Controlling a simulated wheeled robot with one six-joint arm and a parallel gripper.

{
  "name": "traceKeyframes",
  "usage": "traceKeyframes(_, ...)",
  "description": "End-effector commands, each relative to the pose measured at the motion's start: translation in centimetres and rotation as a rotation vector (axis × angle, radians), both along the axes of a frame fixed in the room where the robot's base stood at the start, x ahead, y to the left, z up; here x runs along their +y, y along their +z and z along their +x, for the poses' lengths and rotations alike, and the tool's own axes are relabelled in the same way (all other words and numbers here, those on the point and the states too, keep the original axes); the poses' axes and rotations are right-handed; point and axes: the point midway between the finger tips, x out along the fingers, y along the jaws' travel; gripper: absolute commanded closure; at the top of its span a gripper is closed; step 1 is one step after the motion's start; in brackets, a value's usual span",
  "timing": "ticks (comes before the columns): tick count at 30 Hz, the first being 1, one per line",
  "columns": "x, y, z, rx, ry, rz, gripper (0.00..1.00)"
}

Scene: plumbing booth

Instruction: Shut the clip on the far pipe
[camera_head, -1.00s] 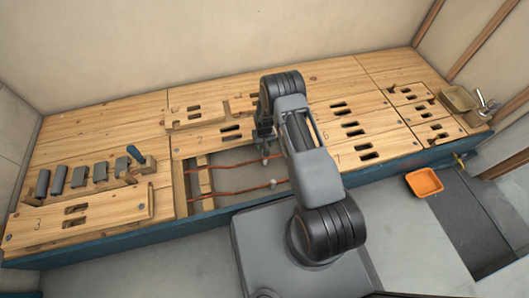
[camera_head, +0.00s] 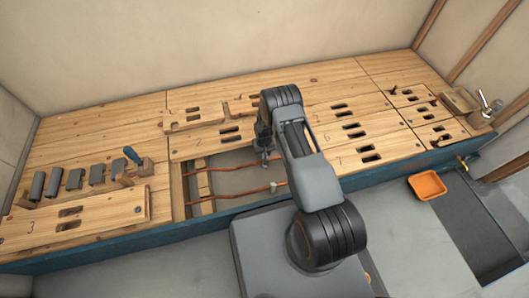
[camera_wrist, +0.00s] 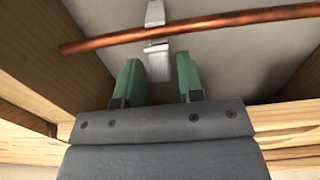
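The far pipe (camera_head: 222,167) is a thin copper pipe crossing the open floor bay. In the wrist view the far pipe (camera_wrist: 215,26) runs across the top. Its pale grey clip (camera_wrist: 155,14) shows on both sides of the pipe, with a flat part below it; the pipe crosses uncovered between them, so the clip looks open. My gripper (camera_wrist: 158,78) is open, its two green fingers on either side of the clip's lower part, with no contact visible. In the head view my gripper (camera_head: 264,142) is over the bay by this clip, partly hidden by my arm.
The near pipe (camera_head: 235,194) with its own clip (camera_head: 273,186) lies closer to me. Wooden bay edges (camera_head: 180,190) border the opening. Several grey blocks (camera_head: 75,179) stand on the left boards. An orange tray (camera_head: 427,185) lies on the floor at right.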

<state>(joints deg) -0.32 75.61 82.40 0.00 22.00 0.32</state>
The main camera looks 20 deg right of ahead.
Motion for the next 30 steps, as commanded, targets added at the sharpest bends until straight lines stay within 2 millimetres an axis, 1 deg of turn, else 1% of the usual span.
traceKeyframes(1, 0.0, 0.0, 0.0, 0.0, 0.0, 0.0, 0.7)
traceKeyframes(9, 0.0, 0.0, 0.0, 0.0, 0.0, 0.0, 0.96)
traceKeyframes(11, 0.0, 0.0, 0.0, 0.0, 0.0, 0.0, 1.0)
traceKeyframes(17, 0.0, 0.2, -0.3, -0.056, 0.0, 0.0, 1.0)
traceKeyframes(30, 0.0, -0.4, -1.9, -0.391, 0.0, -0.001, 1.0)
